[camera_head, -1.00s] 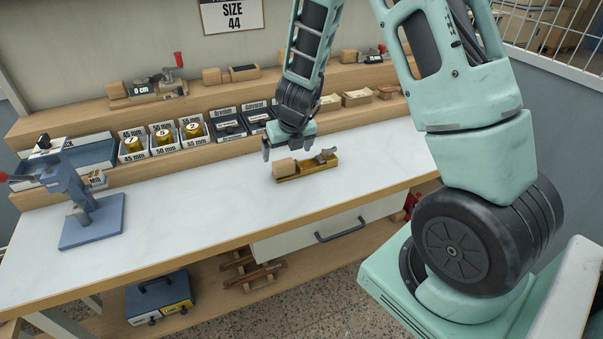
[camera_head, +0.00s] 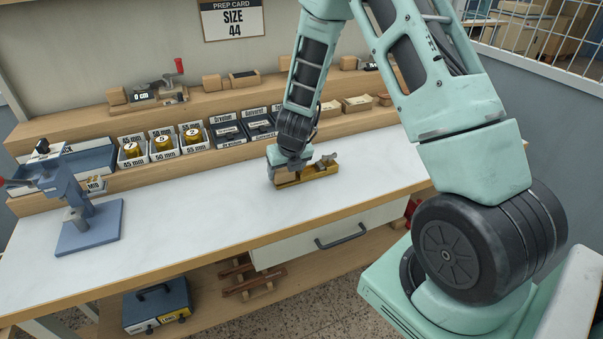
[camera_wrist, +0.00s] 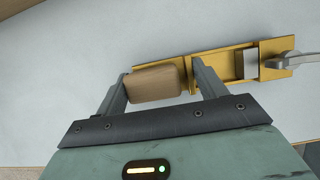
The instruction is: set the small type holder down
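The small type holder (camera_head: 321,172) is a brass tray with a wooden handle block at its left end and a grey metal lever at its right end. It lies on the white worktop (camera_head: 200,210), with no clear gap beneath it. My gripper (camera_head: 290,178) is low over its left end and hides most of the handle. In the wrist view my gripper (camera_wrist: 158,84) has one finger on each side of the wooden handle (camera_wrist: 154,83), closely fitted against it and its brass end plate. The brass tray (camera_wrist: 237,64) extends to the right, beyond the fingers.
A blue stamping press (camera_head: 88,222) stands at the left of the worktop. Several boxes with brass parts (camera_head: 163,146) and dark trays (camera_head: 228,132) line the back. A wooden shelf (camera_head: 215,91) bears more blocks. The worktop between press and holder is clear.

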